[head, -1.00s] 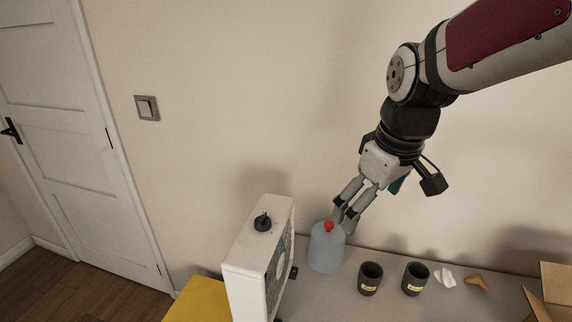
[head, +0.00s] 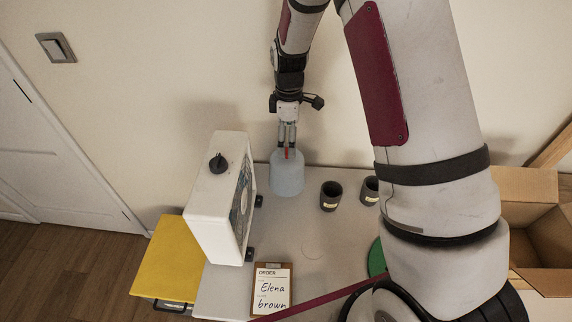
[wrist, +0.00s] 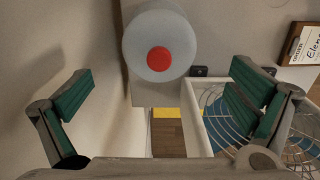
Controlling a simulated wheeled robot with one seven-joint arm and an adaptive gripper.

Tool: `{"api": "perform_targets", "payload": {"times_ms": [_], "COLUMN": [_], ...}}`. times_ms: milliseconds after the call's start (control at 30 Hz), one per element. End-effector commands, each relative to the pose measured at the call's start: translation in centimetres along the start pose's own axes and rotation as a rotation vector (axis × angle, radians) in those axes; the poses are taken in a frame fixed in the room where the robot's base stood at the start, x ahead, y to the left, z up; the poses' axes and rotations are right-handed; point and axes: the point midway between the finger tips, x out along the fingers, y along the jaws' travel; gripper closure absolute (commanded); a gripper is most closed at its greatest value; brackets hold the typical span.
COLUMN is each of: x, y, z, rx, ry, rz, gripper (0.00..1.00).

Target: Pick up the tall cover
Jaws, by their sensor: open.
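The tall cover (head: 287,178) is a pale blue-grey dome with a red knob (head: 287,154) on top. It stands upright on the table near the wall, just right of the white fan. My gripper (head: 287,146) is at the knob's height in the head view, pointing down over the cover. In the wrist view the cover (wrist: 135,45) and its red knob show at upper middle, in the gap between the two wide-spread green-padded fingers of my gripper (wrist: 165,92). The fingers look empty.
The white fan (head: 212,200) stands close left of the cover. Dark cups (head: 330,196) stand to its right. An order clipboard (head: 271,290) lies at the front. A cardboard box (head: 530,190) is at right, a yellow surface (head: 168,262) at left. Table between fan and cups is mostly clear.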

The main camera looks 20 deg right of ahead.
Motion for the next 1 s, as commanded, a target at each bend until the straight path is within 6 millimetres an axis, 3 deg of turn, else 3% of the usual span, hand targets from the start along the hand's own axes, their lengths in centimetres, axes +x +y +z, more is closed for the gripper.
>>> {"api": "perform_targets", "payload": {"times_ms": [100,233,567,833,1000], "x": [2.8,4.9,6.9,10.6,11.5], "y": [0.1,0.1,0.0,0.2,0.2], "z": [0.0,-0.1,-0.1,-0.4,-0.4], "rx": [0.0,0.0,0.001,0.001,0.002], "ry": [-0.002,-0.002,-0.001,-0.002,0.0], "rz": [-0.005,-0.003,-0.002,-0.003,0.0], "gripper": [0.0,0.0,0.0,0.0,0.0]}}
